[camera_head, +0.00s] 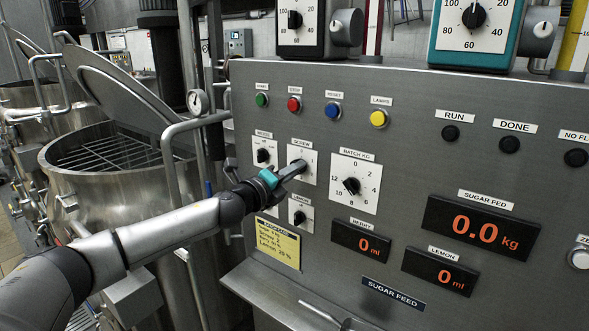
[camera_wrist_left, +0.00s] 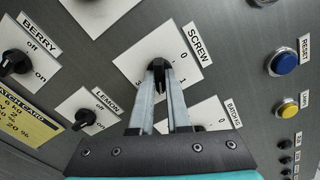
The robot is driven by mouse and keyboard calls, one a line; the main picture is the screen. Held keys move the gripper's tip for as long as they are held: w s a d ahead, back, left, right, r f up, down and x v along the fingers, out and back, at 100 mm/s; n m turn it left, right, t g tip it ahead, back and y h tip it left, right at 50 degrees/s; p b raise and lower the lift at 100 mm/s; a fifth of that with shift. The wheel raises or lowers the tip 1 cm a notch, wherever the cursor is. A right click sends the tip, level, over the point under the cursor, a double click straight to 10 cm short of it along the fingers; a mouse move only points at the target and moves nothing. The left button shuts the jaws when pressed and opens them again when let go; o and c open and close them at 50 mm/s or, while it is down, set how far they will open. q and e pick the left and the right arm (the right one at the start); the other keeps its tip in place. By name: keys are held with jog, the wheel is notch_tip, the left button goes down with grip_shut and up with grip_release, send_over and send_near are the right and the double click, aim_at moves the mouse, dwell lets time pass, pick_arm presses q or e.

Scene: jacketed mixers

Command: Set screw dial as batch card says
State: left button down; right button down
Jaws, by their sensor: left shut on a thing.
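The screw dial (camera_head: 310,157) is a white plate with a dark knob on the steel panel. My left gripper (camera_head: 297,167) is shut on its knob; in the left wrist view both fingers close around the screw knob (camera_wrist_left: 158,64). Digits 0, 1 and 3 show on its plate there, but the fingers hide where the pointer stands. The yellow batch card (camera_head: 278,241) is on the panel below; its handwriting is small, with a last line like "Lemon 20 %". It shows partly in the left wrist view (camera_wrist_left: 25,115). My right gripper is not in view.
The batch kg dial (camera_head: 352,186) is close on the right, the lemon dial (camera_head: 299,217) just below. Push buttons sit above. The sugar display (camera_head: 484,229) reads 0.0 kg; berry (camera_head: 362,242) and lemon (camera_head: 440,271) displays read 0 ml. An open mixer vessel (camera_head: 110,150) stands left.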

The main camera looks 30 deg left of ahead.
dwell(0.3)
pick_arm(q)
jog(key=c, duration=0.9)
grip_release()
jog(key=shift+s, duration=0.1)
jog(key=shift+s+a+b, duration=0.2)
jog(key=shift+s+b, duration=2.3)
jog(key=shift+b, duration=0.45)
jog(key=shift+s+a+b, duration=0.15)
jog(key=shift+s+b, duration=2.35)
jog(key=shift+b, duration=0.45)
jog(key=shift+s+a+b, duration=0.2)
jog(key=shift+s+b, duration=2.3)
jog(key=shift+b, duration=0.45)
